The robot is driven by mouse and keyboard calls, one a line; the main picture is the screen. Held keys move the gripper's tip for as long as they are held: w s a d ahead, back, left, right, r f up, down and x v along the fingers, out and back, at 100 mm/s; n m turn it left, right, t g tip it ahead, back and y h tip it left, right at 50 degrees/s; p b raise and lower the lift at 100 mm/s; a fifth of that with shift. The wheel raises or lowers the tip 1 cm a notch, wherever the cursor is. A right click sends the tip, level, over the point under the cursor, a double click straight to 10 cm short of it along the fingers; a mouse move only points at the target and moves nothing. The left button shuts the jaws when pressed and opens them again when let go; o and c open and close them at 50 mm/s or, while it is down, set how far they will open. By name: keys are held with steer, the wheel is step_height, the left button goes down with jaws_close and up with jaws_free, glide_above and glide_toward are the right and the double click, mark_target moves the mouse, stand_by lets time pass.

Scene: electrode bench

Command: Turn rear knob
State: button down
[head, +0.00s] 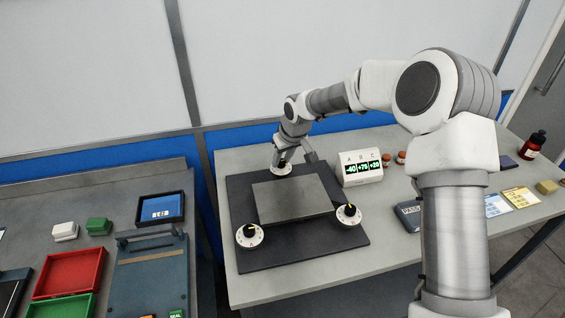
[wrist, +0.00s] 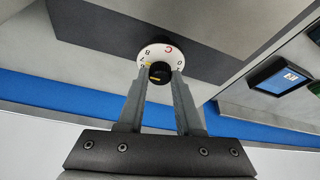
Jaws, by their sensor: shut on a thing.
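The rear knob (wrist: 160,72) has a black cap with a yellow mark, on a white numbered dial (wrist: 147,53) lettered C. It stands at the back edge of the dark plate (head: 300,255). My gripper (wrist: 160,80) reaches down over it, with one finger on each side, shut on the black cap. In the head view my gripper (head: 282,159) hides most of the knob; a bit of white dial shows beneath. A white display box (head: 361,170) labelled A, B, C reads -40, +75, +20 in green.
Two other knobs stand on the plate, one at front left (head: 249,236) and one at right (head: 349,215). A raised grey block (head: 292,200) lies between the knobs. Small brown-red jars (head: 387,159) stand right of the display box. A tablet (head: 161,208) lies on the left bench.

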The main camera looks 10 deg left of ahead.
stand_by(0.4)
steer(key=c, duration=0.6)
jaws_free()
steer(key=p+v, duration=0.1)
steer(key=v, duration=1.6)
steer(key=shift+s+r, duration=0.1)
steer(key=shift+r, duration=0.15)
